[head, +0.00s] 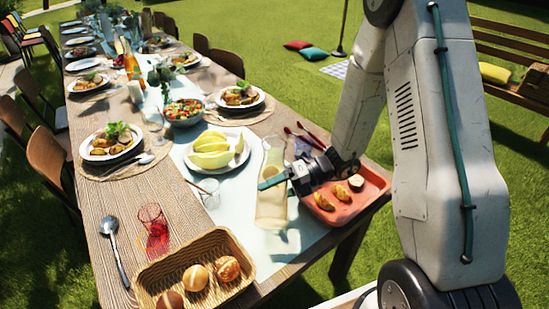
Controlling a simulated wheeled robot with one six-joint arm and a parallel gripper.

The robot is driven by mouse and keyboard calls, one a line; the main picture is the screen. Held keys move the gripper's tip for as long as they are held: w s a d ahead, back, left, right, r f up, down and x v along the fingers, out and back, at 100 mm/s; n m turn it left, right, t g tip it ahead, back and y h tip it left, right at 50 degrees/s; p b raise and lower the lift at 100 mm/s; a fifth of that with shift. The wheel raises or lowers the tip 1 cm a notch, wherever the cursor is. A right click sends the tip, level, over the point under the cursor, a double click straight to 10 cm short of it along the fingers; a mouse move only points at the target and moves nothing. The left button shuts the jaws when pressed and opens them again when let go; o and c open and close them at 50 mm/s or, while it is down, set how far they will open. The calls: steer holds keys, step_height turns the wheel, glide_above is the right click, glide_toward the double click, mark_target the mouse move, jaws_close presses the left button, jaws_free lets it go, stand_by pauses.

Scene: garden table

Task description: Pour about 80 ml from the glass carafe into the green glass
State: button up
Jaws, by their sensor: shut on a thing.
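The glass carafe (271,208) stands upright near the table's right edge, with pale yellowish liquid in it. My gripper (274,181) comes from the right and is shut on the carafe around its middle; a teal finger crosses its front. I cannot tell whether the carafe's base touches the table. I see no glass that is clearly green. A red tumbler (152,219) stands at the front left, apart from the carafe. A small clear glass (209,193) stands just left of the carafe, and its contents are hard to make out.
A bread basket (236,287) with rolls lies in front. A plate of melon slices (187,160) is behind the carafe. A red tray (374,190) with food lies beneath my arm. A large spoon (117,255) lies at left. The wood between spoon and tumbler is clear.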

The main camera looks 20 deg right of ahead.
steer(key=shift+w+d+r+m+g+y+p, duration=0.15)
steer(key=shift+w+r+m+g+y+p, duration=0.25)
steer(key=shift+m+p, duration=0.2)
stand_by(1.5)
steer(key=shift+r, duration=0.3)
stand_by(1.3)
steer(key=shift+w, duration=0.15)
stand_by(0.6)
steer(key=shift+p, duration=0.35)
stand_by(0.8)
steer(key=shift+f, duration=0.35)
steer(key=shift+s+f+n+t+h, duration=0.4)
steer(key=shift+s+n+h, duration=0.1)
steer(key=shift+n, duration=0.3)
steer(key=shift+w+r+n, duration=0.15)
steer(key=shift+w+n, duration=0.1)
steer(key=shift+n, duration=0.15)
steer(key=shift+w+f+n+t+h, duration=0.4)
steer(key=shift+n+t+h, duration=0.1)
steer(key=shift+n+t, duration=0.15)
